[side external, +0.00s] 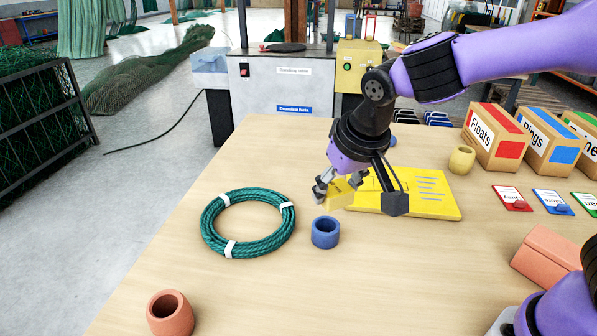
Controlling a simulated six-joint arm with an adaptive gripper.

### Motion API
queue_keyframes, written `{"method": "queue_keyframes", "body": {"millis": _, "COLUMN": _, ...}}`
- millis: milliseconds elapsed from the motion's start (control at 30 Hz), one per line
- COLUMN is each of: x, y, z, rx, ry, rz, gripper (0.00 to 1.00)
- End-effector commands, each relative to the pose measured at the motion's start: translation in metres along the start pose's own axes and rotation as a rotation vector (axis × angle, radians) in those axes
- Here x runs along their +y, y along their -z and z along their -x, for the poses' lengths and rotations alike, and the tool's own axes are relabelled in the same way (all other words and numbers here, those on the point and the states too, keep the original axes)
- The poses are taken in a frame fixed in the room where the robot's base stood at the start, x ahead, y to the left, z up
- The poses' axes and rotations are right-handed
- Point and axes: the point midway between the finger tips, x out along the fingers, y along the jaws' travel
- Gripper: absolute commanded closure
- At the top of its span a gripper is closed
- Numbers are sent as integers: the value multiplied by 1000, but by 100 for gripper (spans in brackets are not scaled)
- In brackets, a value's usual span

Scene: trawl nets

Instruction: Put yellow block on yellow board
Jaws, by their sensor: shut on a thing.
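A small yellow block (338,195) is between the fingers of my gripper (335,188), at the left end of the yellow board. My gripper is shut on it. The yellow board (425,206) lies flat on the table, with blue-grey lines printed on its right part. The block appears at or just beyond the board's left edge; I cannot tell whether it touches the board or the table. My wrist and fingers hide part of the block and the board's left part.
A blue ring (326,232) stands close in front of the block. A green rope coil (248,222) lies to the left. A yellow cup (462,160) and labelled boxes (493,137) stand right. An orange cup (170,314) is front left. The table's front middle is clear.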

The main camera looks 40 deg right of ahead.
Motion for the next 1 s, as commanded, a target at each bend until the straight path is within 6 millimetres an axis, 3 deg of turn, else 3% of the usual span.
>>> {"method": "queue_keyframes", "body": {"millis": 33, "x": 25, "y": 16, "z": -6, "rx": 0, "ry": -47, "rz": -115, "gripper": 81}}
{"method": "queue_keyframes", "body": {"millis": 100, "x": 55, "y": 32, "z": -12, "rx": -1, "ry": -100, "rz": -251, "gripper": 81}}
{"method": "queue_keyframes", "body": {"millis": 233, "x": 99, "y": 48, "z": -18, "rx": 0, "ry": -173, "rz": -436, "gripper": 81}}
{"method": "queue_keyframes", "body": {"millis": 467, "x": 139, "y": 56, "z": -26, "rx": 1, "ry": -224, "rz": -565, "gripper": 81}}
{"method": "queue_keyframes", "body": {"millis": 800, "x": 215, "y": 60, "z": -81, "rx": -1, "ry": -225, "rz": -569, "gripper": 81}}
{"method": "queue_keyframes", "body": {"millis": 1000, "x": 238, "y": 62, "z": -99, "rx": 1, "ry": -221, "rz": -563, "gripper": 81}}
